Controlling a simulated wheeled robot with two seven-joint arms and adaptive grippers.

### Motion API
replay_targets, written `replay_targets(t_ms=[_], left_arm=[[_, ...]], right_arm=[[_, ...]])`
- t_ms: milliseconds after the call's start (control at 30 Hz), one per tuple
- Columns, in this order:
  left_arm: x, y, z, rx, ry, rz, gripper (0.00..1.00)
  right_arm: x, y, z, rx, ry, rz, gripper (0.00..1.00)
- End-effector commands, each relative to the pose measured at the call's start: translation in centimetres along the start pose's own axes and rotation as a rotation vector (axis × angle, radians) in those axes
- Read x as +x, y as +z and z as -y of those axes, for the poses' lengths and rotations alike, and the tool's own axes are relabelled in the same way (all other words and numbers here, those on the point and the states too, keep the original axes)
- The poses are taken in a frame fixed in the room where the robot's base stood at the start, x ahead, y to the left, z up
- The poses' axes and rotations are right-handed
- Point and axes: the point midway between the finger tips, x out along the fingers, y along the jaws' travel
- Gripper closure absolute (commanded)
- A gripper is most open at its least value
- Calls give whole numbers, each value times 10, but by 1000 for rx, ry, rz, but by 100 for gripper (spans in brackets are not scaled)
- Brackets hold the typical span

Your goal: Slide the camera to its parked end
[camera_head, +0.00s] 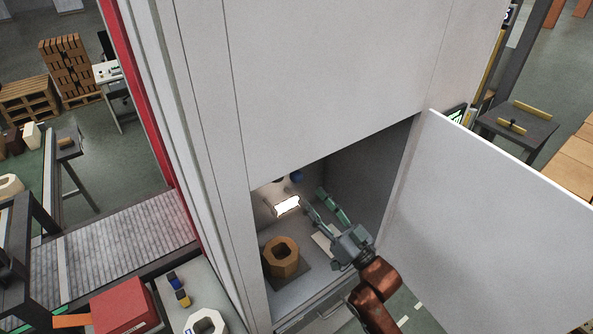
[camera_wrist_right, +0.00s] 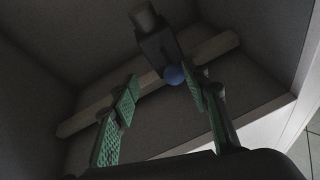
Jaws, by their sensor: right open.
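The camera (camera_wrist_right: 158,48) is a dark box with a short grey cylinder on top. It sits on a pale straight rail (camera_wrist_right: 90,117) that runs slantwise across the right wrist view. A blue ball knob (camera_wrist_right: 174,75) sticks out from the camera's lower end. The knob also shows in the head view (camera_head: 296,176), near the top of the cabinet opening; the camera is mostly hidden there. My right gripper (camera_wrist_right: 161,84) is open, with green-padded fingers. In the wrist view the knob appears between the fingertips, close to the right finger; contact cannot be told. My left gripper is not in view.
The grey cabinet (camera_head: 320,70) has its door (camera_head: 490,210) swung open to the right. Inside, a brown octagonal ring (camera_head: 282,258) stands on a dark plate below a bright white panel (camera_head: 287,206). The opening's side walls are close around my right gripper.

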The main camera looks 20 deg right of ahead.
Motion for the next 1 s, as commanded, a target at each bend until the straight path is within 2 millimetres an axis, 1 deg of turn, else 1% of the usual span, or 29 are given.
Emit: replay_targets(t_ms=[33, 133, 267, 400, 600, 767, 1000], left_arm=[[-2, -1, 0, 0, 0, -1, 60], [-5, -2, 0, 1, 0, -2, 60], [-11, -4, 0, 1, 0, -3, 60], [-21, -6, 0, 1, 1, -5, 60], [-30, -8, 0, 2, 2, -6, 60], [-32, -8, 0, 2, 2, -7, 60], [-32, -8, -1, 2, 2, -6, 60]], right_arm=[[2, -13, 8, 4, -19, -22, 57], [6, -25, 16, 10, -37, -44, 57], [22, -28, 17, 11, -39, -48, 57], [46, -30, 18, 9, -38, -48, 57], [71, -29, 18, 10, -38, -46, 57], [79, -28, 18, 9, -37, -45, 57], [80, -27, 18, 8, -37, -44, 57]])
